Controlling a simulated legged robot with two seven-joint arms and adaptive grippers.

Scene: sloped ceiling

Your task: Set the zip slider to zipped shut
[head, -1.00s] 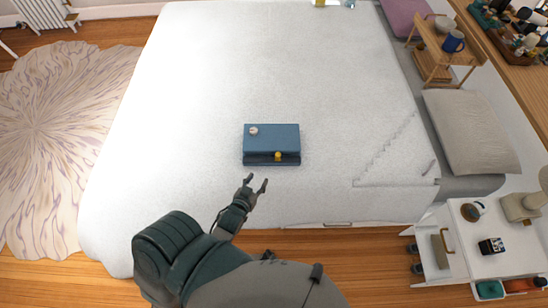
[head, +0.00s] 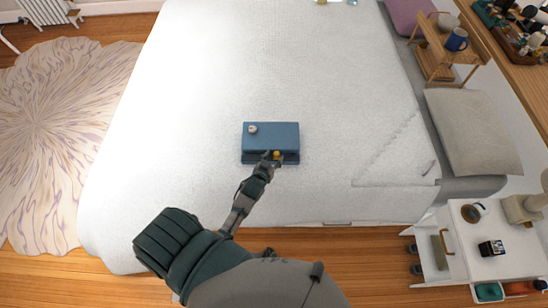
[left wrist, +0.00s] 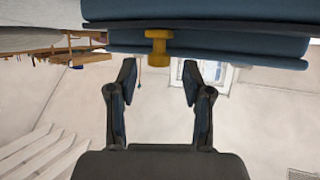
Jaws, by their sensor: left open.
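A blue case (head: 271,136) lies on the white bed, with a dark slot along its near side. The yellow zip slider (head: 277,154) sits on that near side, right of the middle. In the left wrist view the yellow slider (left wrist: 158,46) stands out from the blue case (left wrist: 215,40), just beyond and between my fingertips. My left gripper (head: 271,158) is at the case's near edge, by the slider. In the left wrist view its two fingers (left wrist: 160,75) are apart with nothing between them. My right gripper is not in view.
The white bed (head: 200,90) is clear around the case. A grey cushion (head: 470,130) and a wooden tray stand (head: 440,62) are at the right. A white side table (head: 490,245) stands at the lower right.

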